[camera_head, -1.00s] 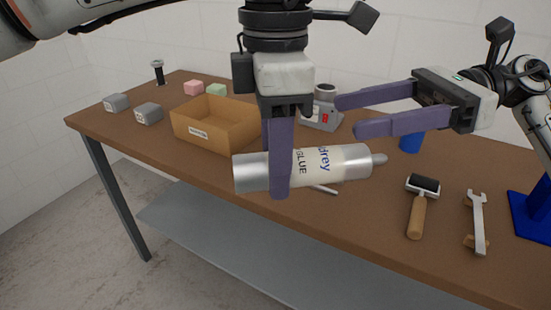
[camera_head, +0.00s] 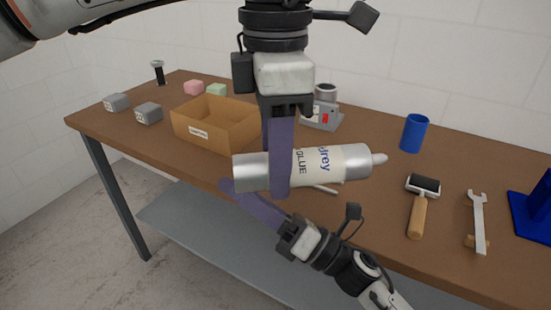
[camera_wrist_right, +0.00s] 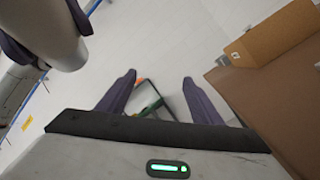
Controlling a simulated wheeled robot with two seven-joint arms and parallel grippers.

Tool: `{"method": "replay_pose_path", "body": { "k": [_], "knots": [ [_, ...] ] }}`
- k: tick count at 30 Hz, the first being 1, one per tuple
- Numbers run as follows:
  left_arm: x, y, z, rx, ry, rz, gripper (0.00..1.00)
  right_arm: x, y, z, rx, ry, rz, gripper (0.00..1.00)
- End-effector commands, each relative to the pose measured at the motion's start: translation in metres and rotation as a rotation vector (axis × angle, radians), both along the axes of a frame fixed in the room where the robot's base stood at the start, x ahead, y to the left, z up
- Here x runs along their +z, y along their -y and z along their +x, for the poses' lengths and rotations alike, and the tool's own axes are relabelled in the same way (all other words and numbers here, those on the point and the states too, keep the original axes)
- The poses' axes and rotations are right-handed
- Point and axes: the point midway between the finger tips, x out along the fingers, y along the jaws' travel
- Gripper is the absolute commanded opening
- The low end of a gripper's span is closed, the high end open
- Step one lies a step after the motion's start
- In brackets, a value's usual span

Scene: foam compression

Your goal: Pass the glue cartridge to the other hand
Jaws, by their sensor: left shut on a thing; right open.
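The glue cartridge (camera_head: 330,165) is a silver and cream cylinder lettered "GLUE", with a nozzle at its right end. My left gripper (camera_head: 280,190) points down and is shut around its middle, holding it roughly level above the table's front edge. My right gripper (camera_head: 238,192) comes from below right, fingers pointing up-left, under the cartridge's silver left end. Its fingers overlap in the head view. In the right wrist view my right gripper (camera_wrist_right: 158,78) is open and empty, and the cartridge's silver end (camera_wrist_right: 50,35) appears at upper left, outside the fingers.
On the brown table (camera_head: 350,215) stand an open cardboard box (camera_head: 215,125), a grey device (camera_head: 322,115) and a blue cup (camera_head: 414,133). A roller (camera_head: 420,205) and a wrench (camera_head: 478,220) lie at right. Grey blocks (camera_head: 148,113) sit at left. A grey shelf (camera_head: 200,225) runs below.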

Motion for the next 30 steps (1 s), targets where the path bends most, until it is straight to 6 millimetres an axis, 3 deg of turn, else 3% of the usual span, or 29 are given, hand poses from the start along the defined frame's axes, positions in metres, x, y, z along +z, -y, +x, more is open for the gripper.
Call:
{"method": "replay_pose_path", "body": {
  "k": [3, 5, 11, 16, 20, 24, 30],
  "knots": [
    [0.001, 0.000, 0.000, 0.000, 0.001, -0.002, 0.04, -0.042, -0.016, -0.034, 0.113, -0.152, 0.063, 0.60],
    [0.001, 0.000, 0.000, 0.000, 0.001, -0.002, 0.04, -0.066, -0.014, -0.045, 0.136, -0.310, 0.147, 0.60],
    [0.001, 0.000, 0.000, 0.000, 0.001, -0.002, 0.04, -0.136, 0.046, -0.030, -0.052, -0.870, 0.525, 0.60],
    [0.001, 0.000, 0.000, 0.000, 0.001, -0.002, 0.04, -0.209, 0.095, -0.048, -0.222, -1.260, 0.840, 0.60],
    [0.001, 0.000, 0.000, 0.000, 0.001, -0.002, 0.04, -0.263, 0.128, -0.079, -0.358, -1.508, 1.078, 0.60],
    [0.001, 0.000, 0.000, 0.000, 0.001, -0.002, 0.04, -0.313, 0.155, -0.123, -0.510, -1.721, 1.323, 0.60],
    [0.001, 0.000, 0.000, 0.000, 0.001, -0.002, 0.04, -0.357, 0.179, -0.181, -0.686, -1.901, 1.588, 0.60]
  ]
}}
